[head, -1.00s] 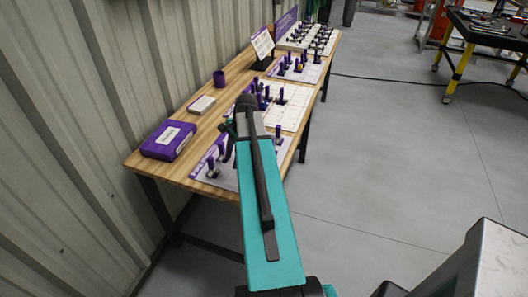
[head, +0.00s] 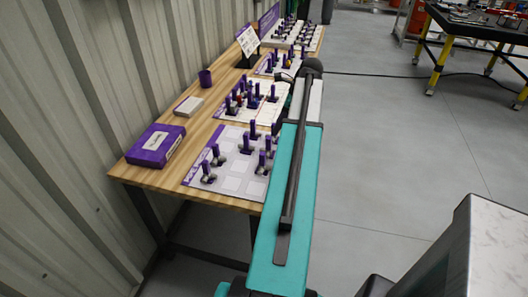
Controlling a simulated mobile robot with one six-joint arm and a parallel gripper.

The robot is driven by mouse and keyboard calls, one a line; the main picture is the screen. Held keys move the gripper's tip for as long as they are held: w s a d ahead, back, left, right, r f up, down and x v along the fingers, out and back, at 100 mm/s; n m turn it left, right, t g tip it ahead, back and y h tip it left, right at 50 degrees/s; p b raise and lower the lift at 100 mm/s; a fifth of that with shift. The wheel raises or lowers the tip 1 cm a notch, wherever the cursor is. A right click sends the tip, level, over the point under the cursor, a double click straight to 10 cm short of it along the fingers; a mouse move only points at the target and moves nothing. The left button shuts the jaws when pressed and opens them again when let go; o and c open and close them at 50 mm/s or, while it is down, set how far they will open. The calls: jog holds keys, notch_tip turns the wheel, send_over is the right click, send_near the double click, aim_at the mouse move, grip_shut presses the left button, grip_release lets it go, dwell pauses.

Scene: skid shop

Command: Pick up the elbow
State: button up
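Several small grey fittings with purple upright tops stand on white and purple sheets on a wooden table (head: 165,178). One group stands on the near sheet (head: 232,180), with a fitting (head: 208,173) at its left side. Another group stands on the middle sheet (head: 262,115), and more stand on sheets farther back. I cannot tell which of them is the elbow at this size. My teal arm reaches up over the right edge of the table and covers part of the sheets. My gripper is not visible; it may be hidden behind the arm.
A purple box (head: 157,145), a small white-topped box (head: 188,106) and a purple cup (head: 205,78) stand along the wall side. A sign (head: 248,42) stands farther back. A ribbed wall (head: 70,130) borders the left. Grey floor (head: 400,140) is open at right.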

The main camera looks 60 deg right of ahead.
aim_at(269, 138)
jog(key=shift+w+a, duration=0.1)
jog(key=shift+w, duration=0.05)
jog(key=shift+p+x, duration=0.8)
jog(key=shift+x, duration=3.55)
jog(key=shift+f, duration=0.1)
jog(key=shift+p+x, duration=1.05)
jog(key=shift+x, duration=1.45)
grip_shut()
